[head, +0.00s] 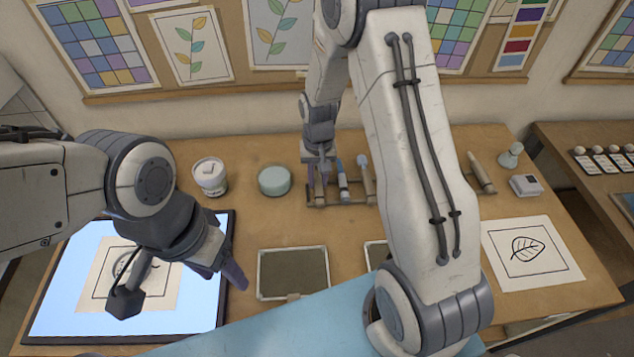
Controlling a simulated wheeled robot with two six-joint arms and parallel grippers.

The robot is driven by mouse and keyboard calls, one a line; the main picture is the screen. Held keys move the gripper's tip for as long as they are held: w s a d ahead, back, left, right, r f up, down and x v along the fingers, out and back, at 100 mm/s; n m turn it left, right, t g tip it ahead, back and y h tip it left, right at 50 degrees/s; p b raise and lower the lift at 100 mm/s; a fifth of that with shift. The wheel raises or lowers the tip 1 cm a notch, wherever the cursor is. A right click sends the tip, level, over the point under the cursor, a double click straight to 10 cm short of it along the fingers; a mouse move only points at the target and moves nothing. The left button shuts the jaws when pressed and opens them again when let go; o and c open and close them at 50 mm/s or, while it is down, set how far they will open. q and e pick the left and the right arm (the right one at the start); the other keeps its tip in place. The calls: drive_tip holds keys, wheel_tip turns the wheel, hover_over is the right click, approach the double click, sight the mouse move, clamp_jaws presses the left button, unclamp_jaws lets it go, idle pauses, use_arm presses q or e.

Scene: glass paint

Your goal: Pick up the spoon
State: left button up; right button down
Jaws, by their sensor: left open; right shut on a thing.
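My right gripper (318,183) reaches down to the left end of the wooden tool rack (352,200) at the back of the table. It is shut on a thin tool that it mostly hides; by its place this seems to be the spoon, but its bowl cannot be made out. A blue-handled tool (343,181) and a tool with a pale blue round end (363,162) lie in the rack just right of it. My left gripper (222,275) is open and empty, above the right edge of the light panel.
A white jar (210,177) and a pale green round pot (274,180) stand left of the rack. A lit panel (60,310) with a drawing lies at left. A shallow grey tray (292,273) lies in front. A leaf drawing (530,250) lies at right.

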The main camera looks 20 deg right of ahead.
sight(318, 181)
drive_tip(key=shift+r, duration=0.55)
wheel_tip(318, 181, up, 2)
drive_tip(key=shift+w+r+b, duration=0.1)
drive_tip(key=shift+r+b, duration=0.15)
drive_tip(key=shift+b, duration=0.35)
drive_tip(key=s+d+r+b, duration=0.2)
drive_tip(key=s+d+r, duration=0.3)
drive_tip(key=s, duration=0.5)
drive_tip(key=shift+s+d+r, duration=0.2)
drive_tip(key=shift+d+r, duration=0.15)
drive_tip(key=shift+r, duration=0.9)
